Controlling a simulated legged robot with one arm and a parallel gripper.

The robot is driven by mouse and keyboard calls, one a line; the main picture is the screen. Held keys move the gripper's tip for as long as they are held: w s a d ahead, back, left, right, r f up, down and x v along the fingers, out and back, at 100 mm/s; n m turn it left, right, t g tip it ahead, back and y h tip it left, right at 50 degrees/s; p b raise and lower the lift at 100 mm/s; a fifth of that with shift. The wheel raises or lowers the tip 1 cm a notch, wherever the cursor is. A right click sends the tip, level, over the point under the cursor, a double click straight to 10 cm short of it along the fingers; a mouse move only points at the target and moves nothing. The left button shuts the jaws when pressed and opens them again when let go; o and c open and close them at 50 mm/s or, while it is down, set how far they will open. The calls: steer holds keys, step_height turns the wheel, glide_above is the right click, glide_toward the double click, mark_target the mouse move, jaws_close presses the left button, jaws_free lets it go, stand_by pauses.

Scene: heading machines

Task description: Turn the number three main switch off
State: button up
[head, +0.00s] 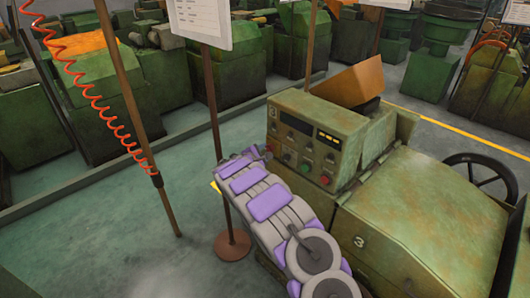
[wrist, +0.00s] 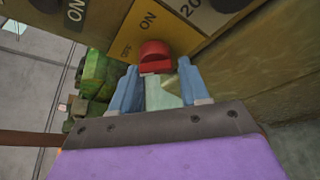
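The machine marked 3 (head: 420,215) stands at the right in the head view, its control panel (head: 310,130) facing my arm. In the wrist view a red rotary switch (wrist: 155,50) sits on a yellow plate (wrist: 140,30) lettered ON and OFF. My gripper (wrist: 157,70) is open, with its two blue fingers apart. The red switch lies just ahead of and between the fingertips; I cannot tell whether they touch it. In the head view my gripper (head: 257,152) is at the panel's lower left corner and mostly hides this switch. Which mark the switch points to is unclear.
Other black knobs (wrist: 190,8) sit beside the red switch. Green and red buttons (head: 325,180) line the panel's lower edge. A sign post (head: 213,120) on a round base and a hanging post with a red coiled cable (head: 95,100) stand left.

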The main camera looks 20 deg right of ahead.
steer(key=shift+o, duration=1.6)
steer(key=shift+r, duration=0.2)
steer(key=p+v, duration=0.1)
steer(key=v, duration=1.6)
steer(key=shift+a, duration=0.15)
steer(key=shift+s, duration=0.15)
